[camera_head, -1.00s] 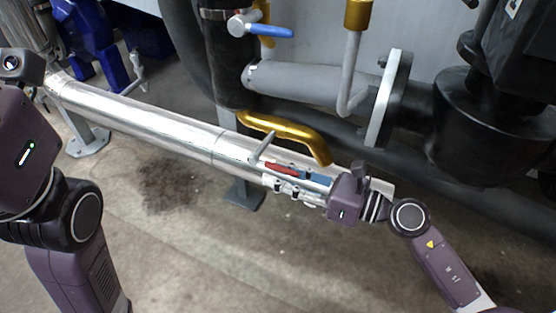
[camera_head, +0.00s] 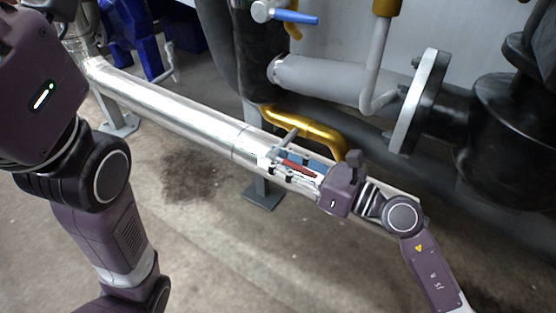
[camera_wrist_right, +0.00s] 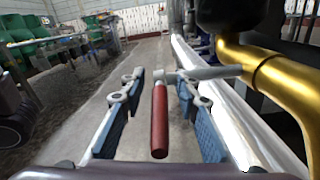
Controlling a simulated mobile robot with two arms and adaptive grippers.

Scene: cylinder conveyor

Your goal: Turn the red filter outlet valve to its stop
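The red valve handle (camera_head: 299,168) is a short lever beside the long silver pipe. It joins a grey stem (camera_head: 289,138) near the gold pipe (camera_head: 305,126). The right wrist view shows the red handle (camera_wrist_right: 160,125) pointing back toward the camera, its grey stem (camera_wrist_right: 205,73) running right to the gold pipe. My right gripper (camera_head: 281,162) is open around the handle. In the right wrist view its blue-padded fingers (camera_wrist_right: 160,84) stand on either side, with a visible gap to each. My left arm shows at the left of the head view, but its gripper does not.
The silver pipe (camera_head: 180,112) runs diagonally behind the gripper. A blue-handled valve (camera_head: 297,17) and a grey flange (camera_head: 415,102) are above. A pipe support foot (camera_head: 264,196) stands on the floor below. The floor in front is open.

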